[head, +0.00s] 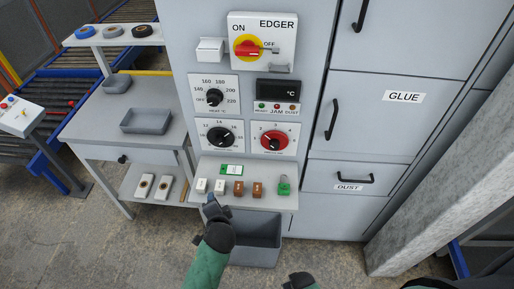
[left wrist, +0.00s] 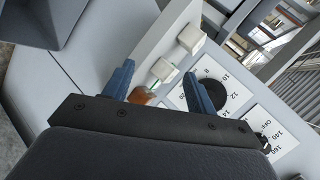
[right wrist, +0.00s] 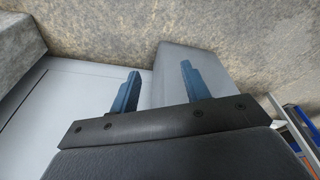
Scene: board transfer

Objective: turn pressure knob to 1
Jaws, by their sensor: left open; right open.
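The machine's panel shows several dials in the head view. The lower right one (head: 275,139) has a red disc with a dark knob and small numbers around it; its label is too small to read. Beside it is a black dial (head: 221,137), which also shows in the left wrist view (left wrist: 211,93). My left gripper (head: 210,201) is open and empty at the front left edge of the small shelf, below the dials and apart from them. Its fingers show apart in the left wrist view (left wrist: 158,85). My right gripper (right wrist: 160,86) is open and empty, low at the bottom edge of the head view (head: 300,281).
A heat dial (head: 213,97) and red EDGER switch (head: 248,48) sit above. A grey bin (head: 256,235) stands below; a concrete pillar (head: 435,175) is at right.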

